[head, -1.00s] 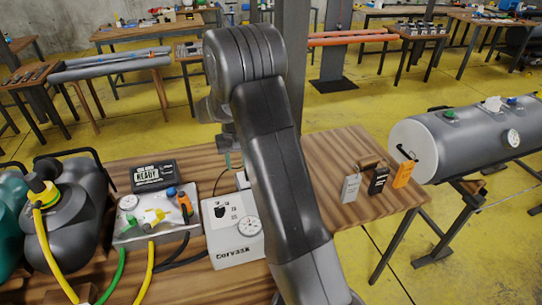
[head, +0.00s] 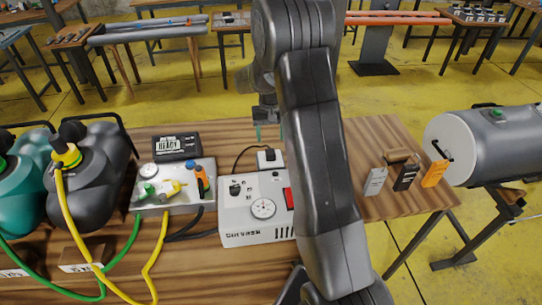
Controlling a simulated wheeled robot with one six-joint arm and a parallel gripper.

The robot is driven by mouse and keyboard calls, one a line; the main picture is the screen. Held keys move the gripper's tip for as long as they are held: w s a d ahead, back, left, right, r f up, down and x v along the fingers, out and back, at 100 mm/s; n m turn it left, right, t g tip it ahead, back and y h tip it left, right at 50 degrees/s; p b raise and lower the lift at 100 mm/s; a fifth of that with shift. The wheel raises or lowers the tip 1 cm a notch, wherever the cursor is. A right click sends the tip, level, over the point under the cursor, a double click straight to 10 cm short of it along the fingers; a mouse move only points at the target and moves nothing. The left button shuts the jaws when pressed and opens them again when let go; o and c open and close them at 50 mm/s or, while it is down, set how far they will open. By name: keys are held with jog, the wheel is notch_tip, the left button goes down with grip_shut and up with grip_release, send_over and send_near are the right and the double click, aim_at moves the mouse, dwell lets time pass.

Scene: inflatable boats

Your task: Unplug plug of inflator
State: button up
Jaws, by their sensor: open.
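The inflator (head: 240,223) is a white box with a round gauge, a black knob and a red switch on the wooden table. Behind it a small white block (head: 270,163) with a dark top sits at the end of a black cable (head: 240,155); this appears to be the plug in its socket, and I cannot tell the two apart. My gripper (head: 268,132) is above and slightly behind that block, open, with green fingertips apart from it. My arm hides the area right of the block and part of the inflator's right side.
A grey cylinder (head: 490,145) is beyond the table's right edge.

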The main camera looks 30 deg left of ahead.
aim_at(270, 151)
notch_tip(270, 151, down, 8)
jog(key=b, duration=0.5)
jog(key=shift+f, duration=0.1)
dwell(1.1)
grip_shut()
jog(key=shift+r+p, duration=1.7)
jog(key=shift+r, duration=1.4)
